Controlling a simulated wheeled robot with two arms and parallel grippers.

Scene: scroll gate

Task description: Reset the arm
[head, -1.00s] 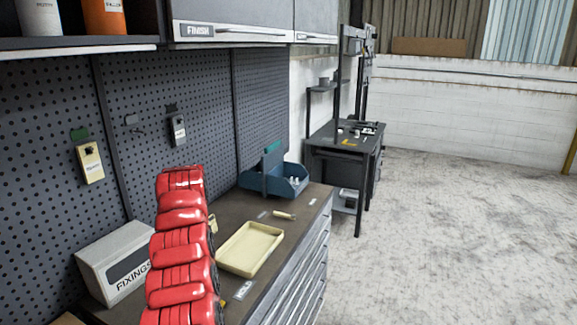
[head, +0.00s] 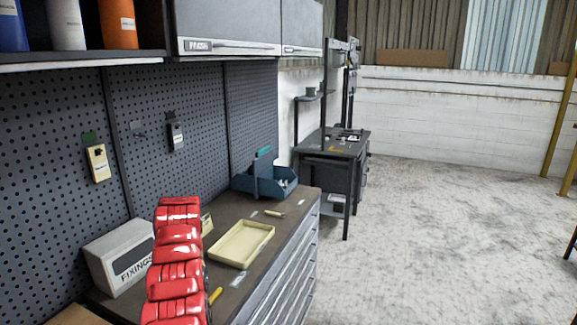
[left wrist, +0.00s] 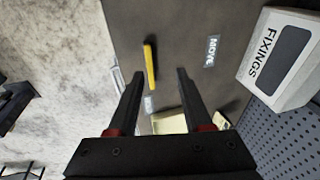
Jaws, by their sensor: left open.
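My left arm (head: 178,265) is red and rises in front of the workbench (head: 262,230) in the head view. It hides its own gripper there. In the left wrist view my left gripper (left wrist: 158,88) is open, with nothing between its fingers, above the bench top. A yellow stick-like item (left wrist: 150,67) lies on the bench beyond the fingertips; part of it shows beside the arm in the head view (head: 215,296). My right gripper is not in view.
A white FIXINGS box (head: 118,255) stands left of the arm, against the pegboard (head: 60,150). A cream tray (head: 242,244), a small pale-yellow item (head: 275,213) and a blue bin (head: 265,180) are farther along. Open floor (head: 440,230) lies right.

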